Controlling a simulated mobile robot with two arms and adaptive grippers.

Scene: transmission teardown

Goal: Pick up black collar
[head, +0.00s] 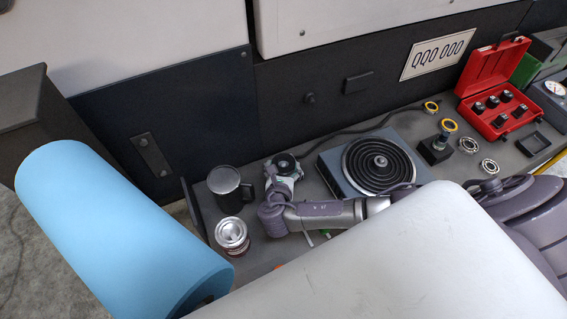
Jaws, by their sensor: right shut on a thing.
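My right arm comes in from the right and reaches across the bench. My right gripper (284,178) is shut on a small dark round part at its tip, which appears to be the black collar (284,163). The fingers and wrist cover part of it, so its full shape and whether it touches anything below cannot be told. My left gripper is not in view.
A black mug (229,190) and a metal can (232,235) stand left of the gripper. A hot plate (378,164) with a black coil is to its right. Bearing rings (468,145), a black stand (435,151) and an open red case (494,82) lie farther right.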

